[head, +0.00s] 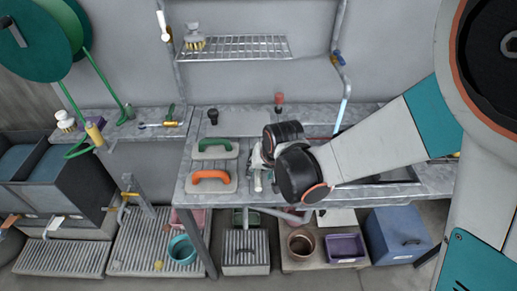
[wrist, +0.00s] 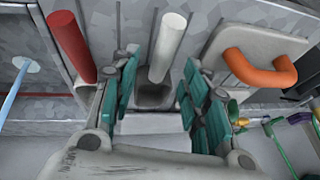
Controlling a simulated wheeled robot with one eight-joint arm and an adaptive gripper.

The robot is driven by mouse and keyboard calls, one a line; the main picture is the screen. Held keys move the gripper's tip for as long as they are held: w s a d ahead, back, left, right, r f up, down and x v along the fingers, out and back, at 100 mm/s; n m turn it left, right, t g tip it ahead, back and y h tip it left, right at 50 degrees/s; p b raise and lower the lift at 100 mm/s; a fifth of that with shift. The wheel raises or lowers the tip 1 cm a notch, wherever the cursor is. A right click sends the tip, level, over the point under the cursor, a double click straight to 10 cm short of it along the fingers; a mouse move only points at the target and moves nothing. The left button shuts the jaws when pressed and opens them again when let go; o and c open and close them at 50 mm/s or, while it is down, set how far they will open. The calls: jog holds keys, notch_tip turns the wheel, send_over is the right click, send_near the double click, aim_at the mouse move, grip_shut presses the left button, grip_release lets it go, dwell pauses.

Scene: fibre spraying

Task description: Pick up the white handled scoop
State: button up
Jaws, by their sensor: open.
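The white handled scoop shows in the wrist view, its round white handle (wrist: 169,45) standing out toward the top of the picture and its grey lower part (wrist: 154,95) below. My gripper (wrist: 161,72) is open, with one teal-padded finger on each side of the scoop. Gaps show between the fingers and the handle, and nothing is gripped. In the head view my gripper (head: 262,158) is over the metal worktable (head: 340,125), mostly hidden behind my dark wrist joint. A small white piece below it looks like the scoop's handle (head: 258,181).
An orange-handled float (head: 211,182) and a green-handled float (head: 214,148) lie left of my gripper in the head view. A red handle (wrist: 72,46) stands left of the scoop in the wrist view. A wire shelf (head: 235,47) hangs on the wall behind.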

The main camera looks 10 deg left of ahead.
aim_at(258, 172)
jog(key=b+x, duration=0.1)
jog(key=x, duration=0.2)
jog(key=shift+w+a+f+b, duration=0.1)
jog(key=shift+w+f+b, duration=0.05)
jog(key=shift+f+b, duration=0.2)
jog(key=shift+r, duration=0.1)
grip_shut()
jog(key=shift+r, duration=0.1)
